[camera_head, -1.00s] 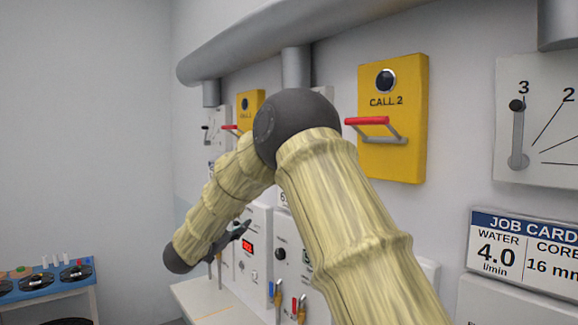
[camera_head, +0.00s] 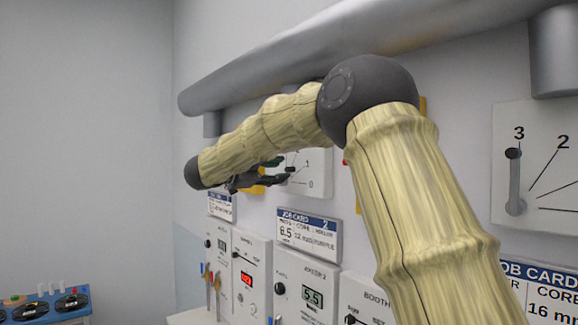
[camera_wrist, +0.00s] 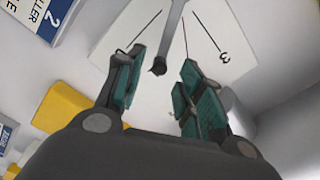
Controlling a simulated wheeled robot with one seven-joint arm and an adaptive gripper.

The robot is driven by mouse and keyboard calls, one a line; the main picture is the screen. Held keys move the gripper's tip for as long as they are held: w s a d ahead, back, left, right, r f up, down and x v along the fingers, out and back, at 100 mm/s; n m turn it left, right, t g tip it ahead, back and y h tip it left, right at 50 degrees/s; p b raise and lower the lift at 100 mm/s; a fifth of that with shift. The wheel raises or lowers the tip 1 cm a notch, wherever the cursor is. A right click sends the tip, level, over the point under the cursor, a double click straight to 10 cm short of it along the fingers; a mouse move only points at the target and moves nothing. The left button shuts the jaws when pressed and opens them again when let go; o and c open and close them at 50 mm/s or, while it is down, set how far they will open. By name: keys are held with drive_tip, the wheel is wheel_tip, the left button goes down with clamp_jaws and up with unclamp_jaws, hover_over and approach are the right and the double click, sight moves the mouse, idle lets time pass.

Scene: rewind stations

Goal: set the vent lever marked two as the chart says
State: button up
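A white vent plate (camera_head: 318,183) with marks 0 and 1 showing stands above a job card marked 2 (camera_head: 308,235). In the wrist view the plate (camera_wrist: 110,68) shows black lines and a 3. Its grey lever (camera_wrist: 174,30) ends in a dark knob (camera_wrist: 159,68) between my fingers, apart from both pads as far as I can see. My gripper (camera_wrist: 164,60) is open, with teal pads either side of the knob. In the head view my gripper (camera_head: 278,176) is in front of the plate and hides much of the lever, so its mark cannot be told.
A thick grey pipe (camera_head: 300,60) runs above. Another vent plate (camera_head: 535,195) with its lever by 3 is at right. Control panels (camera_head: 312,290) line the wall below.

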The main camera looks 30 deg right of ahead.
sight(285, 170)
drive_tip(key=shift+w+d+p, duration=0.2)
drive_tip(key=shift+d+p, duration=0.65)
drive_tip(key=shift+d, duration=1.55)
clamp_jaws()
